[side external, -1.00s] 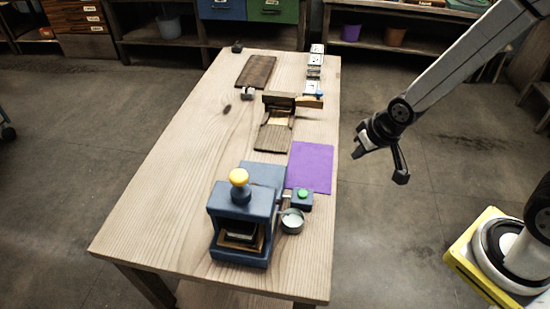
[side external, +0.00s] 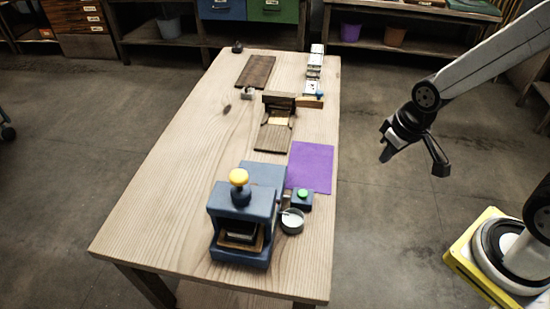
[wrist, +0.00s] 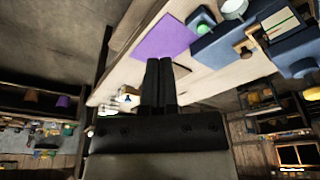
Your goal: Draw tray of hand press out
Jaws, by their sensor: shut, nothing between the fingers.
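The blue hand press (side external: 228,202) stands at the near end of the table, with a yellow knob (side external: 239,177) on top. Its tray (side external: 241,241) shows as a wooden-edged piece with a dark block on it, low in the front opening. I cannot tell how far the tray sticks out. The press also shows at the upper right of the wrist view (wrist: 225,42). My gripper (side external: 386,156) is off the table's right side, well apart from the press. In the wrist view its two fingers (wrist: 159,63) are together with nothing between them.
A green-button box (side external: 302,198) and a round bowl (side external: 291,221) stand right of the press. A purple mat (side external: 311,167) and a wooden holder (side external: 273,135) lie behind it. White blocks (side external: 315,65) line the far right edge. The table's left side is mostly clear.

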